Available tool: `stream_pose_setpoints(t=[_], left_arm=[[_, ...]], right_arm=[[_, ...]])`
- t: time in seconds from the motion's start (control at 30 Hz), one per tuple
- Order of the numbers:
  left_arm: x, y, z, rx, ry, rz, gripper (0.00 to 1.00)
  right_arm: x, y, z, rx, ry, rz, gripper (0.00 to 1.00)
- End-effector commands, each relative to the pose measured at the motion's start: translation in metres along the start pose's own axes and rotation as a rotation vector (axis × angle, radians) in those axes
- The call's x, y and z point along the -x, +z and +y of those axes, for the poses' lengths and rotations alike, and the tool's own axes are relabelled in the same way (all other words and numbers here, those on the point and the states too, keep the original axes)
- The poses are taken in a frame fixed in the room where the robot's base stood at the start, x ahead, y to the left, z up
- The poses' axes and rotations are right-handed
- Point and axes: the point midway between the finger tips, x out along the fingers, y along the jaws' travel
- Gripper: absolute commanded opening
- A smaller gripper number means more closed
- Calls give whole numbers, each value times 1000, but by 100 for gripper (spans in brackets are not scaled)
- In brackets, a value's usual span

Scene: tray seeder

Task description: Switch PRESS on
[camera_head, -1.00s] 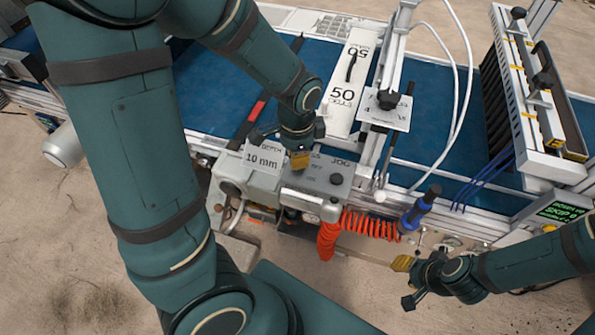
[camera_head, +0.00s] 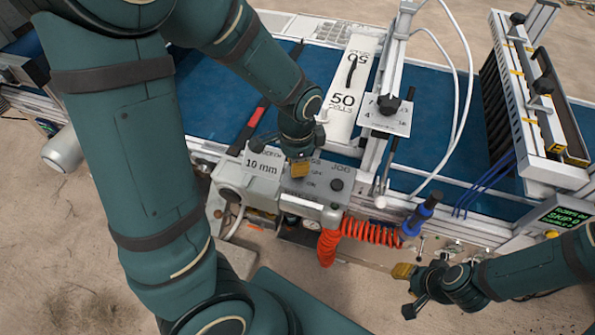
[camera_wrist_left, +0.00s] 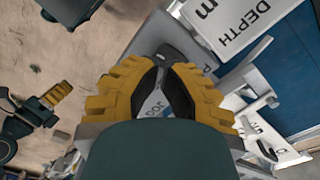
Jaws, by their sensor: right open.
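The grey control box (camera_head: 265,192) sits on the front edge of the machine, with a "DEPTH 10 mm" card, lettering ending in "SS" and a "JOG" label on top. My left gripper (camera_head: 299,170) points down at the panel beside the "SS" lettering and hides the PRESS switch. My right gripper (camera_head: 408,288) is open and empty, in front of the machine at the lower right.
A dark round knob (camera_head: 336,185) is under the JOG label. An orange coiled hose (camera_head: 368,228) and blue-handled tool (camera_head: 418,215) are to the right. A lit display (camera_head: 565,216) stands far right. The blue belt (camera_head: 215,95) runs behind, with a metal post and white "50" plate (camera_head: 345,98).

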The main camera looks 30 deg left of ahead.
Motion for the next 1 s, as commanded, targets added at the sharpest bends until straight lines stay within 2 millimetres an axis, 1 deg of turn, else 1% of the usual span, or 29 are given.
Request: stream_pose_setpoints(t=[0.53, 1.0], left_arm=[[0, 0, 0, 0, 0, 0, 0], [-7, 0, 0, 0, 0, 0, 0]], right_arm=[[0, 0, 0, 0, 0, 0, 39], [-5, 1, 2, 0, 0, 0, 39]])
